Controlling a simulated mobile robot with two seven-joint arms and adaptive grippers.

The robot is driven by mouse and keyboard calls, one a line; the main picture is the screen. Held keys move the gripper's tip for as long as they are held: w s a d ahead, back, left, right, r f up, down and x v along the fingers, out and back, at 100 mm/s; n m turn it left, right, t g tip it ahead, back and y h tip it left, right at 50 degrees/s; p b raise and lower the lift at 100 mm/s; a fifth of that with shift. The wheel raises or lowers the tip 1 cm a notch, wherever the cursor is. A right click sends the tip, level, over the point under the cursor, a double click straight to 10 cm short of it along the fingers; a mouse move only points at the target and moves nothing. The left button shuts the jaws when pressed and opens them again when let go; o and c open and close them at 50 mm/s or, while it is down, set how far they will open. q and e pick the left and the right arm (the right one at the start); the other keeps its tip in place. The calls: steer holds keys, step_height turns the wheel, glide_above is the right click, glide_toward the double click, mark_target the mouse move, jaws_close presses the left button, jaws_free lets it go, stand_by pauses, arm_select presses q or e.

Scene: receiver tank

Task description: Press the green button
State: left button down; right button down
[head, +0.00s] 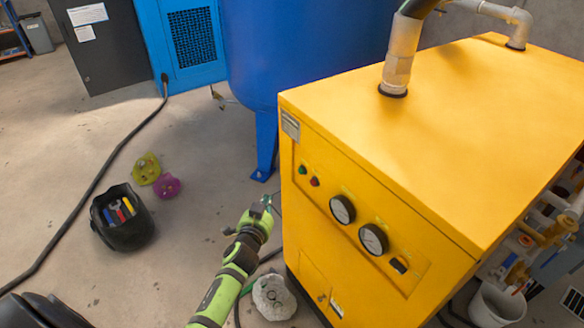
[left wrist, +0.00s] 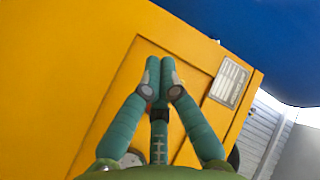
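The green button (head: 302,169) is a small round button at the upper left of the yellow machine's front panel. A red button (head: 315,181) sits just right of and below it. My left gripper (head: 267,201) is left of and below the green button in the head view, apart from it in the picture. In the left wrist view its two teal fingers (left wrist: 160,66) meet at the tips, with nothing seen between them. They point at the yellow panel, and the green button cannot be made out there. My right gripper is not in view.
The yellow machine (head: 450,120) carries two gauges (head: 342,209) and a nameplate (left wrist: 230,82). A blue tank (head: 300,50) stands behind it. A black tool bin (head: 122,222), yellow-green and magenta objects, a whitish lump (head: 273,297) and a black cable lie on the floor.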

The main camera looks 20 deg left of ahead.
mark_target(301, 171)
arm_select(q)
steer(key=r, duration=0.2)
steer(key=w+a+r, duration=0.1)
steer(key=shift+a+t, duration=0.1)
steer(key=shift+t, duration=0.3)
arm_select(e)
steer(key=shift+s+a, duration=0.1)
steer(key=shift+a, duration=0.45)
